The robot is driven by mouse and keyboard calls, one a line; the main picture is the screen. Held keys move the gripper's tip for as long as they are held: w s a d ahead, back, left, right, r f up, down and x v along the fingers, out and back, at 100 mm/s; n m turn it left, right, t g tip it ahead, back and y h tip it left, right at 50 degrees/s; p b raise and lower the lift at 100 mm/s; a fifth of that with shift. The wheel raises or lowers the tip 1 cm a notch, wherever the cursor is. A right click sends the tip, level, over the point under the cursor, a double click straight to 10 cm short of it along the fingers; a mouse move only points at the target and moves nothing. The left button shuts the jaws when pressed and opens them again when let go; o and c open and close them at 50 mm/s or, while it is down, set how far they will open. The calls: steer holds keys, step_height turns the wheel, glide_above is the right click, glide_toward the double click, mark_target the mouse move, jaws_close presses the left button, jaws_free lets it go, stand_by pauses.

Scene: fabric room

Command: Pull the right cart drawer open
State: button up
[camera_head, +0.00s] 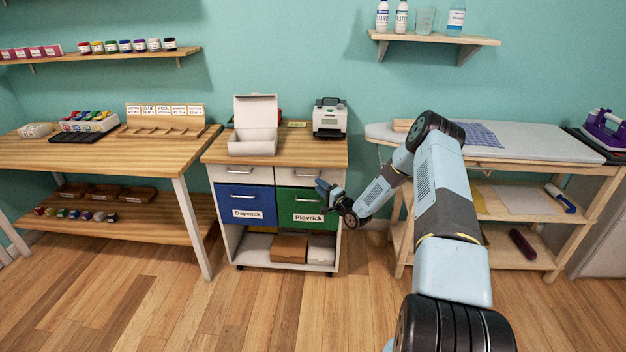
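The cart (274,159) stands in the middle, with a wooden top. Below the top are two white drawer fronts, a left one (243,174) and a right one (301,176), each with a handle. Under them are a blue front (232,203) at left, labelled "Dapwick", and a green front (290,202) at right, labelled "Plovrick". All these fronts look closed. My gripper (322,186) is at the right side of the green front, a little below the right white drawer, and covers part of the green front. Its fingers are small and dark; their gap and any contact are unclear.
On the cart top are an open white box (255,135) and a label printer (330,117). Boxes (289,248) sit on its lower shelf. A wooden table (100,150) stands left, an ironing table (490,145) right. The floor in front is clear.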

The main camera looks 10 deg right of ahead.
mark_target(311, 178)
steer(key=x, duration=0.6)
steer(key=shift+w+a, duration=0.15)
steer(key=shift+w, duration=0.2)
jaws_close()
stand_by(1.1)
